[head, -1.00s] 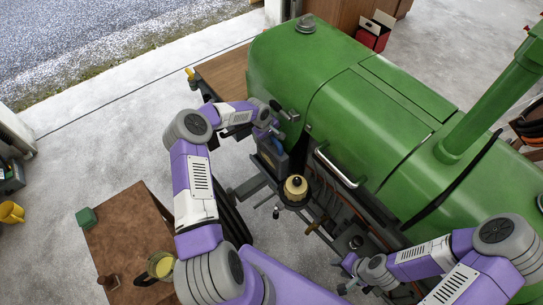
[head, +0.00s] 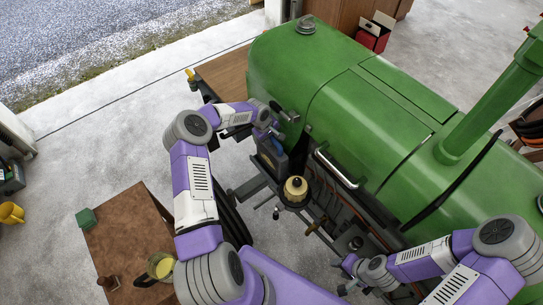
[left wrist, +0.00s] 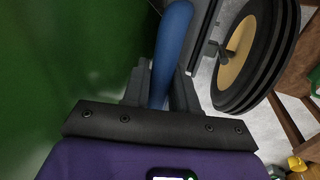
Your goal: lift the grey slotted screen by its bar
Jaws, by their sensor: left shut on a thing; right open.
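My left gripper (head: 268,131) is at the side of the green tractor, to the left of its silver handle. In the left wrist view its fingers (left wrist: 160,88) are shut on a blue bar (left wrist: 173,35), which runs up between them. A grey upright part (left wrist: 204,35) stands close beside the bar; it may be the edge of the slotted screen, but I cannot make out slots. My right gripper (head: 347,277) is open and empty, low by the tractor's near side.
The green tractor hood (head: 370,120) fills the right side. A silver handle (head: 337,168) and a brass-topped round part (head: 296,188) are near my left gripper.

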